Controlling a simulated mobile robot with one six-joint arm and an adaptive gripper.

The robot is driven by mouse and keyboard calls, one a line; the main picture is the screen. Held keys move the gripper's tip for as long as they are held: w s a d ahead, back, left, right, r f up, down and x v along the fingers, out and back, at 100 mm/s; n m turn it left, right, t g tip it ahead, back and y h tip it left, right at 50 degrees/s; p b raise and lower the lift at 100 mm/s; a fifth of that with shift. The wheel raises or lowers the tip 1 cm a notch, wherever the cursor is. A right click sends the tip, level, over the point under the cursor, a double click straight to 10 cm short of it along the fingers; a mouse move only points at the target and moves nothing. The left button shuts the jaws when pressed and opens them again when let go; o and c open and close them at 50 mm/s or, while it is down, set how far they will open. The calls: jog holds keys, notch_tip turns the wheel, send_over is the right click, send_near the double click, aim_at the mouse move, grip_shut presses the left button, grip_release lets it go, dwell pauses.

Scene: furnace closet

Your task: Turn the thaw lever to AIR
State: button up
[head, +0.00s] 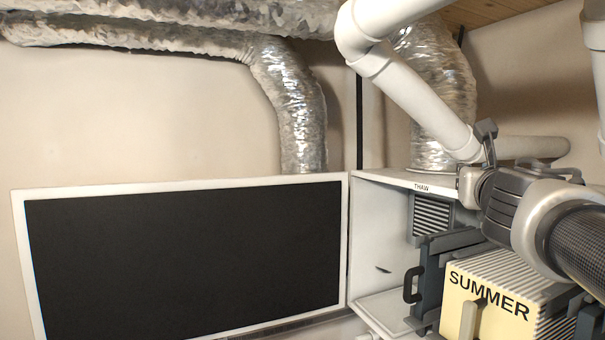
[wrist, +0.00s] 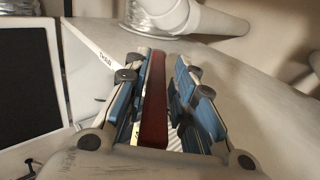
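The thaw lever appears in the wrist view as a long red bar (wrist: 155,95) between the two fingers of my gripper (wrist: 163,62). The bar lies close along the left finger, and a gap shows between it and the right finger. The gripper looks open around the bar. A THAW label (wrist: 105,58) is on the white top edge to the left. In the head view my gripper (head: 480,160) is at the right, over the white cabinet top, just right of the THAW label (head: 421,188). The lever is hidden there, and no AIR marking is readable in either view.
A white pipe (head: 415,95) slants down close behind my gripper, beside a foil duct (head: 440,80). Below are a yellow SUMMER block (head: 485,305) and a dark handle (head: 411,285). A black panel with a white frame (head: 185,262) stands at the left.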

jog(key=shift+o, duration=1)
jog(key=v, duration=1.2)
jog(key=shift+a+f, duration=0.1)
